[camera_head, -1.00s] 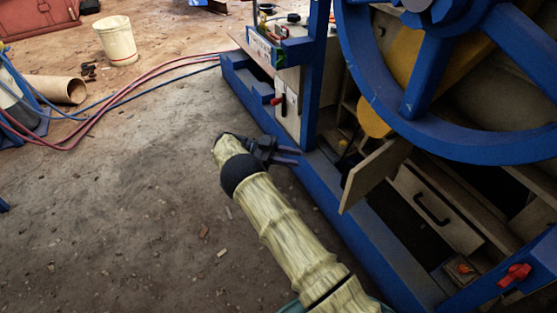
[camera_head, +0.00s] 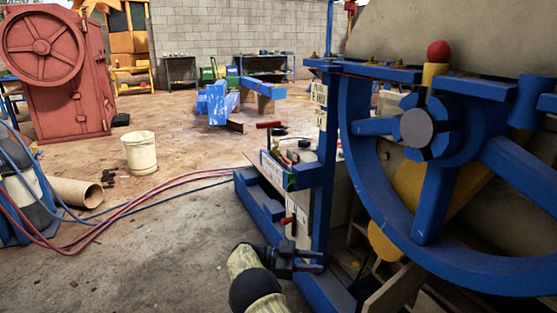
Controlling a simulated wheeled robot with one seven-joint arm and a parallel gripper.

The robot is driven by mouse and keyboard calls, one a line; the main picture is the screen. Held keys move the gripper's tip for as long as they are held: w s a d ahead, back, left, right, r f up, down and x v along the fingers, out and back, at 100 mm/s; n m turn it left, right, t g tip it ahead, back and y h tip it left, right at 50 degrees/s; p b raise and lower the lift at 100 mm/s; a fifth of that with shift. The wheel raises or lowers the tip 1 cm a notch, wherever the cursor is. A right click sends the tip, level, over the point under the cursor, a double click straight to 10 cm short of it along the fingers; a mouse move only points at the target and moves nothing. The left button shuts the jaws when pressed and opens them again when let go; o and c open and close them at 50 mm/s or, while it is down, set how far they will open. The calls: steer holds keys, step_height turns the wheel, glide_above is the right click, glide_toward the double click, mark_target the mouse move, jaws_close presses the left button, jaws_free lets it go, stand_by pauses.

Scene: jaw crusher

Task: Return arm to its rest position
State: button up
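My arm comes up from the bottom edge of the head view in a pale ribbed sleeve with a black band. My gripper (camera_head: 318,261) is at its end, dark, with two fingers pointing right, toward the blue frame post. A gap shows between the fingers and nothing is seen held there. The blue frame of the jaw crusher (camera_head: 322,190) stands just beyond and to the right of the gripper. Whether they touch cannot be told. Most of the arm is below the picture.
A large blue flywheel (camera_head: 357,185) fills the right side. A tool shelf (camera_head: 268,172) is on the machine's near corner. Red and blue hoses (camera_head: 150,200) cross the floor. Bare floor lies left of my arm.

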steer(key=w+d+r+n+t+y+p, duration=0.2)
steer(key=w+d+r+n+t+y, duration=0.3)
steer(key=r+t, duration=0.3)
steer(key=w+d+r+n+t+y+p, duration=0.2)
steer(key=w+d+r+n+t+y, duration=0.25)
steer(key=r+n+t, duration=0.2)
steer(key=s+a+f+n+g+y+p, duration=0.1)
steer(key=s+a+n+g+y+p, duration=0.15)
steer(key=s, duration=1.05)
steer(key=s+a+n+g+y+p, duration=0.1)
steer(key=s+n+g+y, duration=0.25)
steer(key=s, duration=0.85)
steer(key=s+a+f+n+g+y+p, duration=0.1)
steer(key=s+n+g+y+p, duration=0.15)
steer(key=s, duration=1.05)
step_height(320, 180, up, 37)
steer(key=p, duration=3.6)
steer(key=shift+a+f+n+g, duration=0.2)
steer(key=shift+n+g, duration=0.1)
steer(key=shift+n, duration=0.1)
